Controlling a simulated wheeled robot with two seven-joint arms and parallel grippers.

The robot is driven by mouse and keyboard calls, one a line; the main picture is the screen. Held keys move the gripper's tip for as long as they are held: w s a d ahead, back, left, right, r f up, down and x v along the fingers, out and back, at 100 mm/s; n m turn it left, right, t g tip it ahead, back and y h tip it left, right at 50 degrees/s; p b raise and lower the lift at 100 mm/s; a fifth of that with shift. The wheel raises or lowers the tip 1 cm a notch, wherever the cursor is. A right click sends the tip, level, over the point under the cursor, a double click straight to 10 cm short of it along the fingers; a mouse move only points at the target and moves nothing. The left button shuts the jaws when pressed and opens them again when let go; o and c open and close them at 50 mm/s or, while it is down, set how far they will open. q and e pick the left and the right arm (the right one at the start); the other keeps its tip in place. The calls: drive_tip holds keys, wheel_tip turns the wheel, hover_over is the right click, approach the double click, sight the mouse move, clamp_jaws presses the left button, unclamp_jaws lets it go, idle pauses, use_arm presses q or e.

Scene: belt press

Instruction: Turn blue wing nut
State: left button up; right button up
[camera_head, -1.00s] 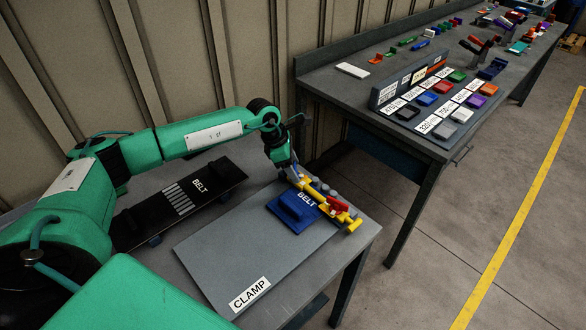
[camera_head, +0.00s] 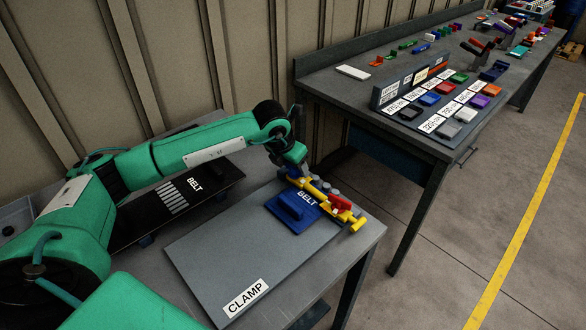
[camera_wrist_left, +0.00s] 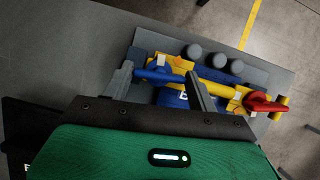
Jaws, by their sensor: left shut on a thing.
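The blue wing nut (camera_wrist_left: 158,75) sits at the left end of the yellow clamp bar (camera_wrist_left: 218,88) in the left wrist view. My left gripper (camera_wrist_left: 162,88) has one finger on each side of it and is shut on it. In the head view my left gripper (camera_head: 297,172) is at the far end of the yellow bar (camera_head: 318,190), and the wing nut is mostly hidden there. A red wing nut (camera_head: 340,203) sits at the bar's other end; it also shows in the left wrist view (camera_wrist_left: 266,104). My right gripper is not in view.
A blue block marked BELT (camera_head: 290,208) lies beside the bar on the grey plate marked CLAMP (camera_head: 215,250). Several grey round posts (camera_wrist_left: 215,60) stand behind the bar. A black BELT piece (camera_head: 165,205) lies to the left. A bench (camera_head: 345,95) with labelled coloured parts stands at the right.

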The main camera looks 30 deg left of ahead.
use_arm(q)
drive_tip(key=shift+n+y+b, duration=0.3)
drive_tip(key=shift+n, duration=0.3)
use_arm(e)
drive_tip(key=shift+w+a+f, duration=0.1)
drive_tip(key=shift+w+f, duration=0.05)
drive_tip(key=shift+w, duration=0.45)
use_arm(q)
drive_tip(key=o, duration=1)
drive_tip(key=b+v, duration=0.2)
drive_tip(key=v, duration=1.1)
drive_tip(key=shift+s+r, duration=0.2)
drive_tip(key=shift+r, duration=0.15)
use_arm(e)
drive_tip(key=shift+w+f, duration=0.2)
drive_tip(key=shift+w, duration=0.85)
use_arm(q)
drive_tip(key=shift+a, duration=0.1)
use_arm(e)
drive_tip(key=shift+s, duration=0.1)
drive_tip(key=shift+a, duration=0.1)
